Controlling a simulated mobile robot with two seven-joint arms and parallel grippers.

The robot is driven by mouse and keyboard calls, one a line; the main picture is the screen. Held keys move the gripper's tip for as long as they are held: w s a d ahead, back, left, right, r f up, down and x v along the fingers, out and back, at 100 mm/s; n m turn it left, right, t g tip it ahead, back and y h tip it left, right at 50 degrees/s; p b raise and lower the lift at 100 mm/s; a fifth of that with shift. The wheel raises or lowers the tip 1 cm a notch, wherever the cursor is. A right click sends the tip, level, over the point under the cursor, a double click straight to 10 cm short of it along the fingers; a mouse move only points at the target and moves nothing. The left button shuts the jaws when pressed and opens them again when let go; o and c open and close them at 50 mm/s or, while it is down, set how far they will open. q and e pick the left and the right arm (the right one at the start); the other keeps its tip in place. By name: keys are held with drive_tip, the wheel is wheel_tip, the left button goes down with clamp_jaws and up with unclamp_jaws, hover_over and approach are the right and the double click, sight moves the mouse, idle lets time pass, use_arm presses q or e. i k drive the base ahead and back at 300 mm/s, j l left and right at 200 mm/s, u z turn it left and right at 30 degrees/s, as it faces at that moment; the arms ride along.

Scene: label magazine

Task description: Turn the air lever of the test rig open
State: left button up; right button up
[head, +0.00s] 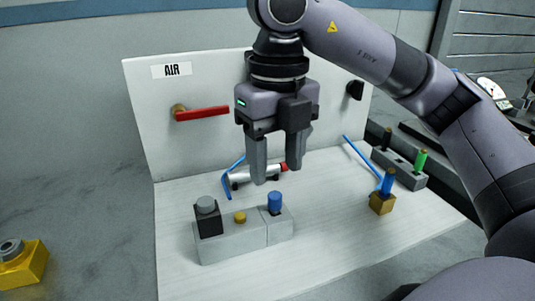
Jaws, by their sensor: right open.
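The red air lever (203,113) is on the upright white back panel (146,130) of the test rig, under the AIR label (171,70). It lies about level, pointing right from its brass pivot. My right gripper (275,175) points down in front of the panel, to the right of the lever and apart from it. Its two fingers are spread with nothing between them. My left gripper is not in view.
A grey block (230,245) with a black, a yellow and a blue part stands on the white base. A silver cylinder (262,173) lies behind the gripper. A brass block (382,203) and a grey holder (410,176) stand right. A yellow block (25,265) is far left.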

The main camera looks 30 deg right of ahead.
sight(179, 113)
drive_tip(key=k, duration=1.5)
